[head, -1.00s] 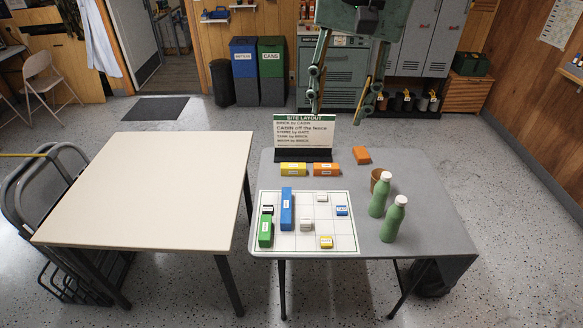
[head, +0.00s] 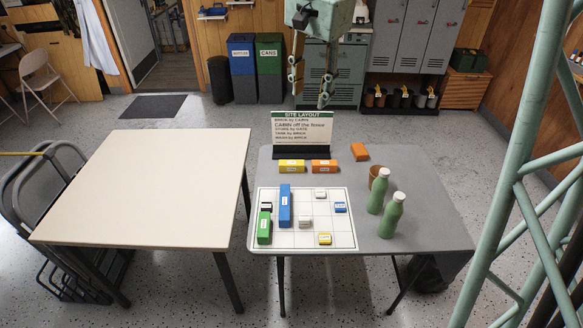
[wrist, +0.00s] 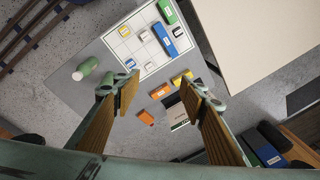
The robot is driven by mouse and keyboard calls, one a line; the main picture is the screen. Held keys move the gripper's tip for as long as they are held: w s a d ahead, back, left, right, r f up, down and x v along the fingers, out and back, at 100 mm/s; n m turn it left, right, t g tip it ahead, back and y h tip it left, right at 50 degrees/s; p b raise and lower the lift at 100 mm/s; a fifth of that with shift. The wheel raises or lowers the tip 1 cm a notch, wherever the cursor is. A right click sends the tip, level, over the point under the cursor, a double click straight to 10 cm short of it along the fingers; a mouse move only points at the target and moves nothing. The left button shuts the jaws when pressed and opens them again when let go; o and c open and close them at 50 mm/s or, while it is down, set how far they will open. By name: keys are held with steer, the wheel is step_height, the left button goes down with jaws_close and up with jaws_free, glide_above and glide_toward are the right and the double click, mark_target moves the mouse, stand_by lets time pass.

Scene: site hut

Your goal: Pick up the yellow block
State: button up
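A long yellow block (head: 291,167) with a white label lies on the grey table, in front of the sign and left of an orange block (head: 321,166). In the wrist view the yellow block (wrist: 181,76) shows near my right-hand finger, partly hidden. A small yellow block (head: 325,239) with a white top sits at the front of the white grid board (head: 343,228). My gripper (head: 310,95) is above and beyond the sign, well apart from the blocks. In the wrist view my gripper (wrist: 158,88) is open and empty, fingers wide apart.
The sign (head: 301,130) stands upright behind the blocks. Another orange block (head: 359,152) lies to its right. Blue (head: 285,205) and green (head: 264,228) blocks are on the grid board. The cream table (head: 150,185) is bare.

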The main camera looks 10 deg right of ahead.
steer(key=w+f+m, duration=0.5)
steer(key=w+f, duration=0.9)
steer(key=w, duration=0.2)
steer(key=m+g, duration=0.2)
steer(key=m, duration=0.3)
glide_above(292, 162)
step_height(292, 162, down, 20)
steer(key=shift+a, duration=0.1)
steer(key=shift+s, duration=0.1)
steer(key=shift+f+b, duration=0.6)
steer(key=shift+f, duration=3.7)
steer(key=shift+f+b, duration=0.45)
steer(key=shift+f, duration=2.15)
steer(key=shift+c, duration=0.4)
steer(key=c, duration=0.9)
